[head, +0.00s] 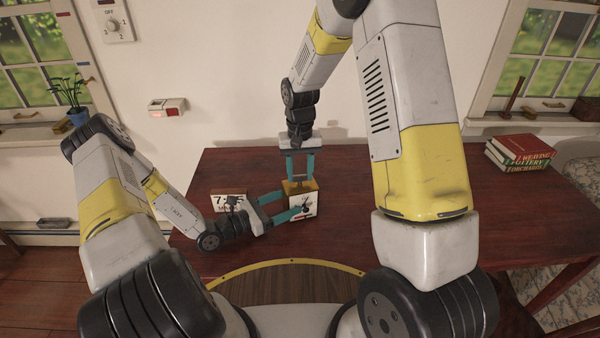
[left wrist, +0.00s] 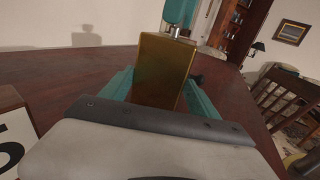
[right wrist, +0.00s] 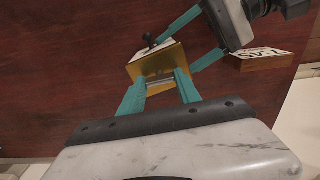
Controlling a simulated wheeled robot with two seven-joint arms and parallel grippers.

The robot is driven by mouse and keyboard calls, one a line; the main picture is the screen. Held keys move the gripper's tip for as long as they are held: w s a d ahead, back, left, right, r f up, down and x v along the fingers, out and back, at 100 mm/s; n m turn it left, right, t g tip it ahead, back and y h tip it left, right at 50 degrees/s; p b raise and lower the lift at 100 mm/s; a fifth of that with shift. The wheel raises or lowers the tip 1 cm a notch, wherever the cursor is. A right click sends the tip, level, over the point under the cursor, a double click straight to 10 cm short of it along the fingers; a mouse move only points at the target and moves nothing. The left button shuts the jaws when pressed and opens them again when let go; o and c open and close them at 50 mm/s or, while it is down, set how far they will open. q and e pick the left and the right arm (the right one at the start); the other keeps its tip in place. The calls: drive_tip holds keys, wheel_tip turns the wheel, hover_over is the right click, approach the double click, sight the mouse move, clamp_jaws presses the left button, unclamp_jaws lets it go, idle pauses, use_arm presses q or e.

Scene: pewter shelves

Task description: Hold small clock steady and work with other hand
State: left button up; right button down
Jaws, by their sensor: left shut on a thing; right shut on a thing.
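The small clock (head: 304,205) is a brass-coloured box with a white face, upright on the dark red table. Its brass side fills the middle of the left wrist view (left wrist: 160,70), and its top shows in the right wrist view (right wrist: 150,66). My left gripper (head: 287,205) is shut on the clock's body from the left, one finger on either side. My right gripper (head: 301,178) comes down from above and is shut on a thin silvery part (right wrist: 159,79) at the clock's top. Its exact shape is partly hidden by the fingers.
A block marked with a time (head: 226,201) lies on the table (head: 400,200) left of the clock, close to my left wrist. Stacked books (head: 518,152) stand at the table's far right. The table between clock and books is clear. A wall is behind.

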sight(300, 175)
drive_tip(key=shift+s, duration=0.1)
idle(0.3)
drive_tip(key=c, duration=0.8)
unclamp_jaws()
drive_tip(key=shift+c, duration=0.2)
wheel_tip(300, 175, up, 12)
